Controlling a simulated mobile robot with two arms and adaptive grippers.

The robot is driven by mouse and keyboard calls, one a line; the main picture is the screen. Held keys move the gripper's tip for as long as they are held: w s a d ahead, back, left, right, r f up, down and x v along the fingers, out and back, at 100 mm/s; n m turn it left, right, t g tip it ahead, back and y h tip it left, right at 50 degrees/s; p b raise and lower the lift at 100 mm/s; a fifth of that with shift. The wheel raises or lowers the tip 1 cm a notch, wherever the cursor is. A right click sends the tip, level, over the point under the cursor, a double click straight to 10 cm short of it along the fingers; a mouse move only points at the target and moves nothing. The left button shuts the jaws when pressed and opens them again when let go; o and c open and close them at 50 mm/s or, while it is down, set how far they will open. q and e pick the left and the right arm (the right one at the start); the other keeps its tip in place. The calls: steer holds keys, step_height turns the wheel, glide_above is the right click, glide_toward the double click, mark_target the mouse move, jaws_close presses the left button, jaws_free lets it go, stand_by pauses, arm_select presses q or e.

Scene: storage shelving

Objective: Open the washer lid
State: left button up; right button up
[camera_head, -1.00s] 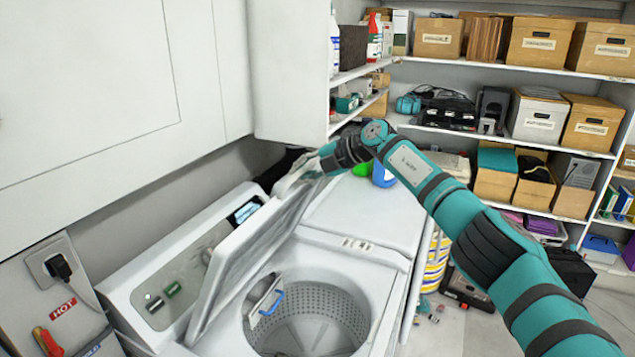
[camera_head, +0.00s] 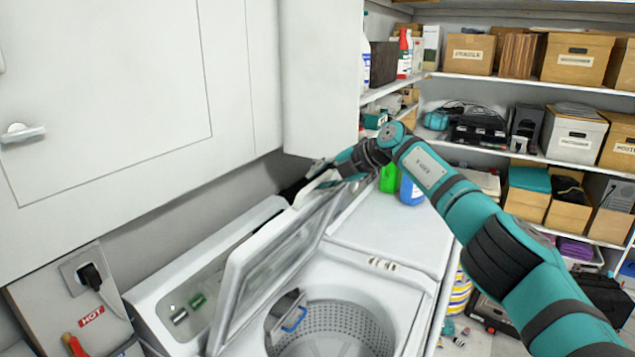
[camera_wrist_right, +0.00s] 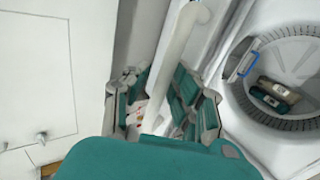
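The white washer lid (camera_head: 285,240) is raised and steeply tilted, leaning back toward the control panel. The washer drum (camera_head: 338,325) is uncovered in front of it. My right gripper (camera_head: 335,175) is at the lid's upper edge. In the right wrist view my right gripper (camera_wrist_right: 160,100) has its fingers spread, with the lid (camera_wrist_right: 180,50) seen nearly edge-on between them. A gap shows between the left finger and the lid; contact on the other side is unclear. My left gripper is not in view.
The control panel (camera_head: 190,300) lies behind the lid, below a white cabinet (camera_head: 110,100). A white machine top (camera_head: 395,235) stands beside the washer, with a green bottle (camera_head: 389,178) and a blue bottle (camera_head: 411,190) on it. Stocked shelves (camera_head: 500,80) fill the back.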

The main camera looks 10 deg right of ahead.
steer(key=shift+s+f, duration=0.1)
steer(key=shift+s, duration=0.05)
steer(key=shift+d, duration=0.2)
steer(key=v, duration=1.2)
